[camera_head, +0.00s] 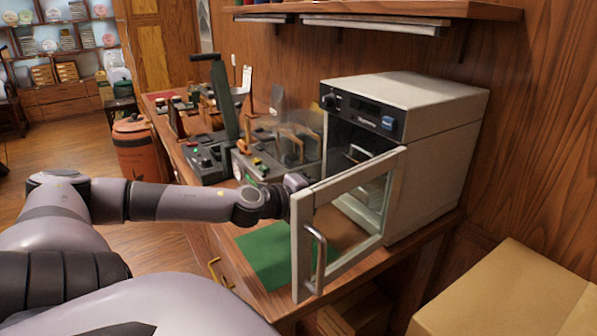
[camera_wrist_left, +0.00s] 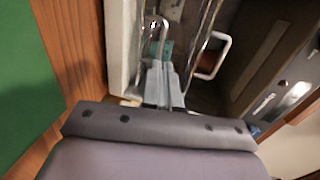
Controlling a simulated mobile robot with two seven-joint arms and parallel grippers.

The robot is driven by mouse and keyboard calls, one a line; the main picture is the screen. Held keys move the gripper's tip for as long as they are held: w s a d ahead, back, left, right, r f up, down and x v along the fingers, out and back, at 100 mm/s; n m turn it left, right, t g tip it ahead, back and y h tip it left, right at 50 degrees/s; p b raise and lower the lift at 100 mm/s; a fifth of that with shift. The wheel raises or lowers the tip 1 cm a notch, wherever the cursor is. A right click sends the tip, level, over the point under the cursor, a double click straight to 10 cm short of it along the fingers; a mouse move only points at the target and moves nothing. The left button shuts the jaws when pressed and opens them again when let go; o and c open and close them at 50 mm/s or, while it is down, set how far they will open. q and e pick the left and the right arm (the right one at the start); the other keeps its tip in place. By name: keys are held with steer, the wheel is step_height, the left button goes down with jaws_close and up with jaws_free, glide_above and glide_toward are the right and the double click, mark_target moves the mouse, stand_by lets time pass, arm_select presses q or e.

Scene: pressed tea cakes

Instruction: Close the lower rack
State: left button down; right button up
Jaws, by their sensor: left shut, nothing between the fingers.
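A white oven-like cabinet (camera_head: 435,105) stands on the wooden counter, its glazed door (camera_head: 298,245) swung open towards me. A rack handle (camera_head: 357,153) shows at the cabinet opening in the head view. A pale U-shaped handle (camera_wrist_left: 212,55), apparently a rack handle, is right of my fingers in the wrist view; I cannot tell which rack it belongs to. The lower rack is not clearly distinguishable behind the door glass. My left gripper (camera_head: 297,182) is shut and empty beside the door's upper left corner. In the wrist view its fingers (camera_wrist_left: 163,85) point towards the opening. My right gripper is not in view.
The open door with its curved metal handle (camera_head: 317,260) juts out over the counter's front. A green mat (camera_head: 265,255) lies left of it. Machines with levers (camera_head: 225,110) crowd the counter behind my left arm. A cardboard box (camera_head: 510,295) is at the lower right.

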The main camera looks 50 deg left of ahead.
arm_select(q)
steer(key=p+v, duration=0.3)
steer(key=v, duration=0.4)
steer(key=shift+s, duration=0.3)
